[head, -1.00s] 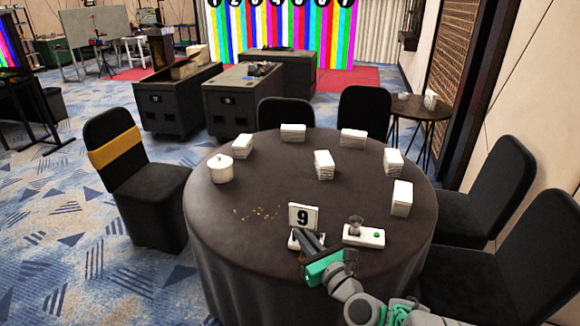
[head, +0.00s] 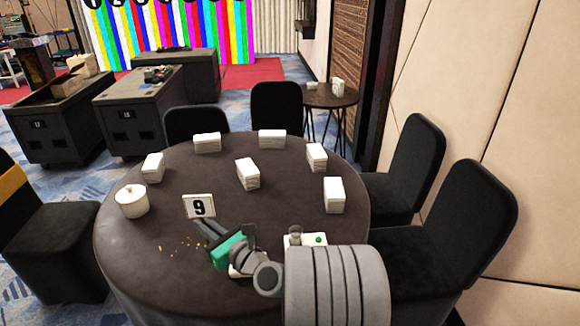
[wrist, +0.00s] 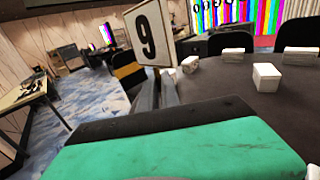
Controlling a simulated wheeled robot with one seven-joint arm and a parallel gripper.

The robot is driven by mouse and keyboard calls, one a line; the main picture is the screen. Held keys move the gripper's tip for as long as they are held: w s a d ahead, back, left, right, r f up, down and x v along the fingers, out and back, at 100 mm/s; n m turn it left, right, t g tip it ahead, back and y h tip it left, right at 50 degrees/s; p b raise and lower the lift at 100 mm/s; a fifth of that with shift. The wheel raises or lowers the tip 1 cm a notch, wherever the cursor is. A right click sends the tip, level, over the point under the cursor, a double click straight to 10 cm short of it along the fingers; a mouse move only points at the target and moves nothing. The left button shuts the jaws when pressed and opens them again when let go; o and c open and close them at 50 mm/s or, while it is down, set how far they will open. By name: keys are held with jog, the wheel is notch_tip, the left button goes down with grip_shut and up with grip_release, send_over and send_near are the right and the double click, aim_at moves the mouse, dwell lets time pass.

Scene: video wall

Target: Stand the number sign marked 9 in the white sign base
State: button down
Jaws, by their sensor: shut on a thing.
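My gripper (head: 204,228) is shut on the sign's lower part. In the wrist view the sign (wrist: 148,36) stands tilted beyond my grey fingers (wrist: 156,93), its face visible. A white piece that looks like the sign base (head: 238,271) lies on the table under my gripper, mostly hidden by it. The sign is apart from it, farther back and to the left.
A white lidded pot (head: 132,201), crumbs (head: 180,245) and several white stacks (head: 248,174) stand around. Black chairs (head: 452,222) ring the table.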

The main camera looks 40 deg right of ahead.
jog(key=s+d+r+m+h+p, duration=0.1)
jog(key=d+r+m+h+p, duration=0.2)
jog(key=d, duration=1.2)
jog(key=s+d+r+m+h+p, duration=0.15)
jog(key=d+h, duration=0.35)
jog(key=d, duration=0.9)
notch_tip(320, 180, down, 12)
jog(key=b, duration=1.1)
jog(key=shift+f+m+g, duration=0.15)
jog(key=shift+m+g, duration=0.15)
jog(key=shift+m, duration=0.15)
jog(key=shift+w, duration=0.1)
jog(key=c, duration=1.5)
grip_release()
jog(key=shift+a, duration=0.1)
jog(key=b+v, duration=0.1)
jog(key=v, duration=0.6)
jog(key=shift+s+a, duration=0.2)
jog(key=shift+s, duration=0.2)
